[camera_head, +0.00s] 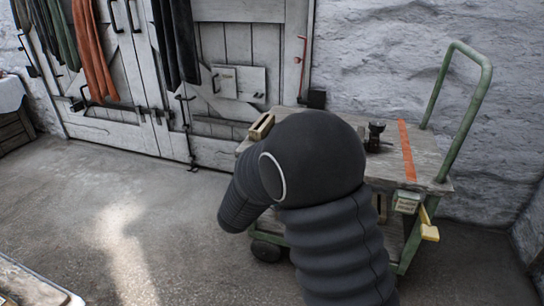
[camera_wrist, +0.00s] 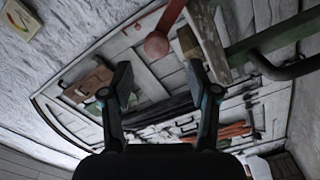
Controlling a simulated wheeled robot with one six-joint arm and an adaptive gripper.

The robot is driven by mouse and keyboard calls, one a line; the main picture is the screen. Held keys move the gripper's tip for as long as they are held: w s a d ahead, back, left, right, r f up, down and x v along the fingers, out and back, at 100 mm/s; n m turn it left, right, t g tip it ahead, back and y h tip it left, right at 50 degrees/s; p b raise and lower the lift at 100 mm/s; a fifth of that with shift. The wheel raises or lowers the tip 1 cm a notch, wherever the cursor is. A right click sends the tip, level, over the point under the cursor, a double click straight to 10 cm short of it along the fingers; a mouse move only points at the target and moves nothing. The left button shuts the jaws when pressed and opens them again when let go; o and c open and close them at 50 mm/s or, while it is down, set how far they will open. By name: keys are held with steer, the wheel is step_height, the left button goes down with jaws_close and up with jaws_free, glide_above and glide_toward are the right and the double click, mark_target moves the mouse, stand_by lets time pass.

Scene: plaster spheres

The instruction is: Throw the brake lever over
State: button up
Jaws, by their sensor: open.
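A red lever with a round ball end (camera_wrist: 157,45) shows at the top of the wrist view, its shaft running up out of the frame. I take it as the brake lever. My gripper (camera_wrist: 160,76) is open and empty, its two dark fingers apart, with the ball beyond the tips, roughly between them in the picture. No contact shows. In the head view a thin red handle (camera_head: 302,50) is at the right edge of the doors; I cannot tell whether it is the same thing. There my dark arm fills the middle and my gripper cannot be made out.
A cart with a worn wooden top (camera_head: 432,178) and green push handle (camera_head: 468,110) stands by the rough wall. A yellow part (camera_head: 429,232) sticks out at its side. Grey doors (camera_head: 228,40) with hanging coats (camera_head: 92,50) are behind. The floor (camera_head: 150,215) at left is clear.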

steer(key=shift+v, duration=2.15)
steer(key=shift+d, duration=0.1)
